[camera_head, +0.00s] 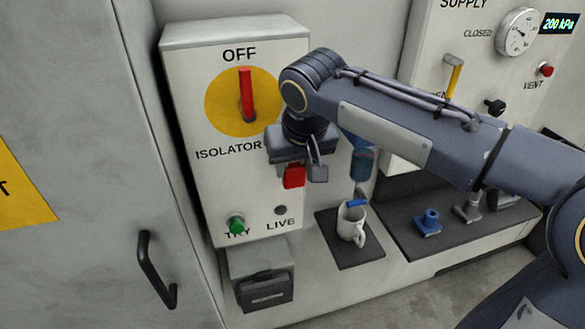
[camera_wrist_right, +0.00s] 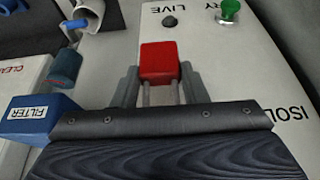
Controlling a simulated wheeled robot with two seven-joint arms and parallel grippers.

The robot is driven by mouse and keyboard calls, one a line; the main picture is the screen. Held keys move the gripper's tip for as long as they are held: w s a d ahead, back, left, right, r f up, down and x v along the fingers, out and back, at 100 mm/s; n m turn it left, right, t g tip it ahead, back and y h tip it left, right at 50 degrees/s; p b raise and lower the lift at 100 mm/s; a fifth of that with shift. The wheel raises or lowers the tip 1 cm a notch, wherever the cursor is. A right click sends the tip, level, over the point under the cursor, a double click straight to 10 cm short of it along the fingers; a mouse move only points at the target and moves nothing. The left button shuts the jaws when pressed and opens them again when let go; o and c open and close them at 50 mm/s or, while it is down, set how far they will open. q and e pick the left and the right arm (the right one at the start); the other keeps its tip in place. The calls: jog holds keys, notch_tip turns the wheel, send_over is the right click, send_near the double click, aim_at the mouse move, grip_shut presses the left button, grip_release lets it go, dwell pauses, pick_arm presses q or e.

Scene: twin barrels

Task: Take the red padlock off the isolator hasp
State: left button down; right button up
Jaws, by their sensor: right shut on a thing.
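The red padlock (camera_head: 294,177) hangs at the front of the white isolator box, below the ISOLATOR label. My right gripper (camera_head: 304,168) is shut on it, fingers pointing down. In the right wrist view the padlock's red body (camera_wrist_right: 159,62) sits between the fingertips (camera_wrist_right: 157,85), with its grey shackle running back toward the gripper. I see no hasp in either view; my gripper and wrist cover part of the panel, so I cannot tell whether the shackle is still through it. The red isolator handle (camera_head: 246,92) stands upright under OFF. My left gripper is not in view.
A blue fitting (camera_head: 428,222) lies on the dark shelf. The green TRY button (camera_head: 237,224) is below the padlock. A cabinet handle (camera_head: 156,270) juts out left.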

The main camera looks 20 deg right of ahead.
jog(key=shift+r, duration=0.15)
jog(key=shift+s, duration=0.1)
jog(key=shift+s+r, duration=0.25)
jog(key=shift+s, duration=0.65)
jog(key=shift+s+r, duration=0.25)
jog(key=shift+s, duration=0.65)
jog(key=shift+s+d+b, duration=0.2)
jog(key=shift+s+b, duration=0.6)
jog(key=shift+s, duration=2.7)
